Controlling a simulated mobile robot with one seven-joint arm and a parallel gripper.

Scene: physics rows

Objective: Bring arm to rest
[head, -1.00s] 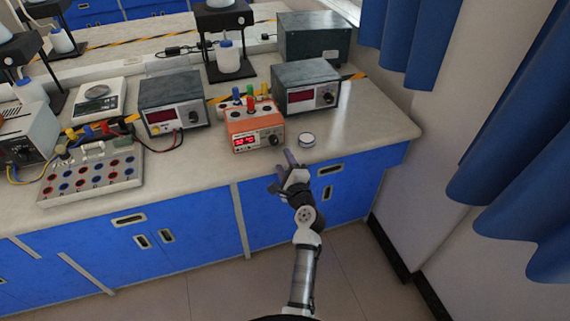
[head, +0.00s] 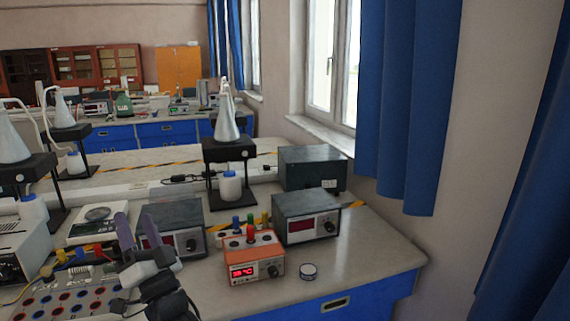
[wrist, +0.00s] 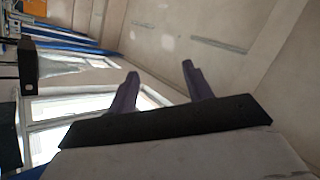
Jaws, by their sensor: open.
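My gripper (head: 136,229) is raised at the lower left of the head view, in front of the left grey meter box (head: 173,222). Its two purple fingers are apart with nothing between them. In the wrist view my gripper (wrist: 158,82) is open and empty, with the wall, ceiling and window beyond it. My arm comes up from the bottom edge of the head view and hides part of the plug board (head: 62,303).
The bench (head: 375,265) holds an orange-red box (head: 253,262), a small round container (head: 308,271), a second grey meter (head: 306,222) and a balance (head: 95,222). Stands with flasks (head: 227,150) rise behind. Blue curtains (head: 410,110) hang at right. The bench's right end is clear.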

